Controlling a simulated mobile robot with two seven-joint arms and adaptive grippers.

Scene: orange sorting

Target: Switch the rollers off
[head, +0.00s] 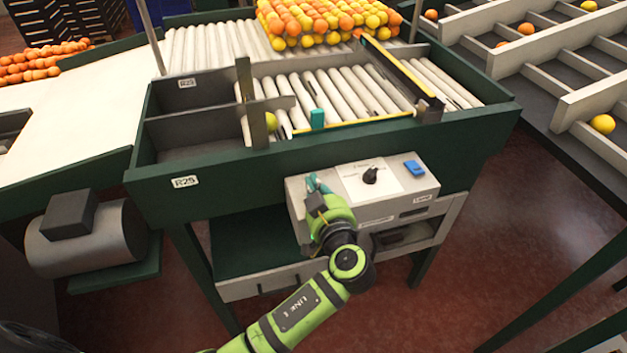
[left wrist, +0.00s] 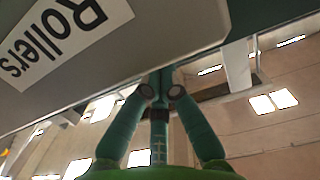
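The grey control box (head: 290,195) is fixed to the front of the green roller table. A black knob (head: 370,176) sits on a white plate on its top, with a blue switch (head: 413,168) to the right. My left gripper (head: 313,182) is at the left part of the box, left of the knob. In the left wrist view its teal fingers (left wrist: 160,82) come together, and nothing shows between them. A "Rollers" label (left wrist: 65,38) shows upside down on a grey surface there. Any control behind my gripper is hidden. My right gripper is not in view.
White rollers (head: 340,95) run behind the box, with a pile of oranges and yellow fruit (head: 325,20) at the back. One yellow fruit (head: 271,121) lies by the table's front wall. A sorting rack (head: 590,100) stands to the right.

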